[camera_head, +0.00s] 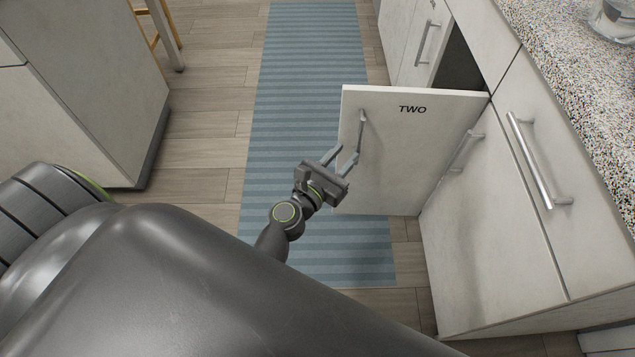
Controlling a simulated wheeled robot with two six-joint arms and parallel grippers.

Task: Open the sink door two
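The sink door marked "TWO" (415,150) is a white cabinet door standing swung out from the cabinet front, over the striped rug. Its metal bar handle (362,131) is upright near the door's free left edge. My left gripper (341,155) is at the lower end of this handle, with its two fingers spread apart. One finger overlaps or nearly meets the handle's lower end; I cannot tell if they touch. Nothing shows held between the fingers. My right gripper is not in view.
A dark cabinet opening (457,66) shows behind the door. Another door with a handle (426,42) is beyond it, and closed fronts (490,215) are on the near side. A speckled counter (570,60) runs along the right. A white cabinet block (85,75) stands left, with open floor between.

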